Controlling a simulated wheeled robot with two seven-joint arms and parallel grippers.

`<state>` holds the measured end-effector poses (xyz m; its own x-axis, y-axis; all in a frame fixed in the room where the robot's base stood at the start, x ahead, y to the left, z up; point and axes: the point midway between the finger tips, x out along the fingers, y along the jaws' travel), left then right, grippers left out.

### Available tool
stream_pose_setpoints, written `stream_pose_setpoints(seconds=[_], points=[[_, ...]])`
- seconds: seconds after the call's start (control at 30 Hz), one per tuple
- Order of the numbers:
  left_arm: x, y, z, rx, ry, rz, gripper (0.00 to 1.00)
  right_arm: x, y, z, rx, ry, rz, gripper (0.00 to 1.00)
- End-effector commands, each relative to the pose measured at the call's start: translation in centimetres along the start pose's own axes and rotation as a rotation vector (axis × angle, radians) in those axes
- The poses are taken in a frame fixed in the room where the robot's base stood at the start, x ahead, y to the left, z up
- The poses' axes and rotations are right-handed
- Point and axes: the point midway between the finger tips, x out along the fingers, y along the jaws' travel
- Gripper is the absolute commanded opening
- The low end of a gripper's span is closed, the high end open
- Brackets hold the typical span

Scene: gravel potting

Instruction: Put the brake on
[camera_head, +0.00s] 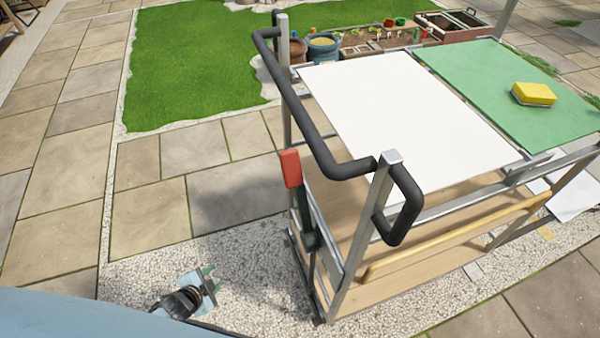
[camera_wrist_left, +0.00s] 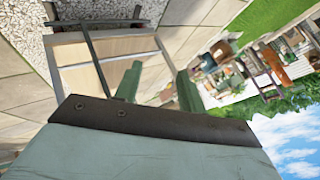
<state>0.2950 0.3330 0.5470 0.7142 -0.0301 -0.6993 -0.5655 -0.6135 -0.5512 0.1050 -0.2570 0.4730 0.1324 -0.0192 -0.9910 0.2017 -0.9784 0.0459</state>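The cart (camera_head: 388,165) is a metal-framed trolley with a black push handle (camera_head: 310,130). A brake lever with a red grip (camera_head: 291,168) and a dark lower part (camera_head: 308,225) stands upright on its near left side. My left gripper (camera_head: 209,285) is low over the gravel, left of the lever and apart from it. In the left wrist view its two green fingers (camera_wrist_left: 160,82) are spread with nothing between them. The cart frame (camera_wrist_left: 95,50) shows beyond them. The lever cannot be made out there. My right gripper is not in view.
The cart carries a white panel (camera_head: 405,115), a green panel (camera_head: 500,90) with a yellow sponge (camera_head: 534,93), and a wooden lower shelf (camera_head: 400,275). Pots (camera_head: 322,46) and a planter stand behind. Paving (camera_head: 150,200) left of the cart is clear.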

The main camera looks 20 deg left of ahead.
Motion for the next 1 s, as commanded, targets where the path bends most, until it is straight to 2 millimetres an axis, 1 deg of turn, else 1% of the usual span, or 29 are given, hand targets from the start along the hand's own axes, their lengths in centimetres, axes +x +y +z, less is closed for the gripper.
stream_pose_setpoints(seconds=[0.03,0.07,0.1,0.17,0.2,0.27,0.3,0.4,0.43,0.5,0.6,0.67,0.77,0.87,1.0], points=[[2.8,-5.4,-2.5,0.202,0.140,-0.119,0.40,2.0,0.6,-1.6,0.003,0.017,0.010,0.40],[3.2,-8.1,-4.5,0.324,0.215,-0.184,0.40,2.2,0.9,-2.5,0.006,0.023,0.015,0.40],[3.4,-11.5,-7.2,0.488,0.309,-0.272,0.40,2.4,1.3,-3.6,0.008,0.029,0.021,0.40],[2.7,-15.5,-11.2,0.735,0.437,-0.405,0.40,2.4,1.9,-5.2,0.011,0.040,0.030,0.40],[1.8,-17.5,-13.8,0.895,0.514,-0.493,0.40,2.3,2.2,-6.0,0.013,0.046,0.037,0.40],[0.2,-19.5,-17.0,1.121,0.612,-0.616,0.40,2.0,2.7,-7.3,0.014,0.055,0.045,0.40],[-1.0,-20.2,-18.8,1.258,0.667,-0.691,0.40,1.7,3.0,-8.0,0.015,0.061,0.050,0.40],[-3.8,-21.0,-22.1,1.547,0.774,-0.848,0.40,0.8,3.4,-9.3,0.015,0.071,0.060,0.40],[-4.5,-21.0,-22.8,1.615,0.798,-0.886,0.40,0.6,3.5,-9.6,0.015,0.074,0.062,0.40],[-5.8,-20.8,-23.9,1.740,0.842,-0.954,0.40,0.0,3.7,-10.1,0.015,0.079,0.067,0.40],[-6.9,-20.6,-24.7,1.844,0.876,-1.010,0.40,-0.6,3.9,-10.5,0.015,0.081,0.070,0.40],[-7.2,-20.6,-25.2,1.871,0.885,-1.025,0.40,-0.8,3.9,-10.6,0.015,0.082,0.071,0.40],[-7.0,-20.4,-26.1,1.878,0.889,-1.032,0.40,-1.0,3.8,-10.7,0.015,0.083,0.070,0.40],[-6.3,-20.2,-27.6,1.877,0.888,-1.033,0.40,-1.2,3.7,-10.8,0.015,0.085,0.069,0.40],[-5.0,-19.6,-30.3,1.874,0.888,-1.033,0.40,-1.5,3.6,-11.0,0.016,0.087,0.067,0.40]])
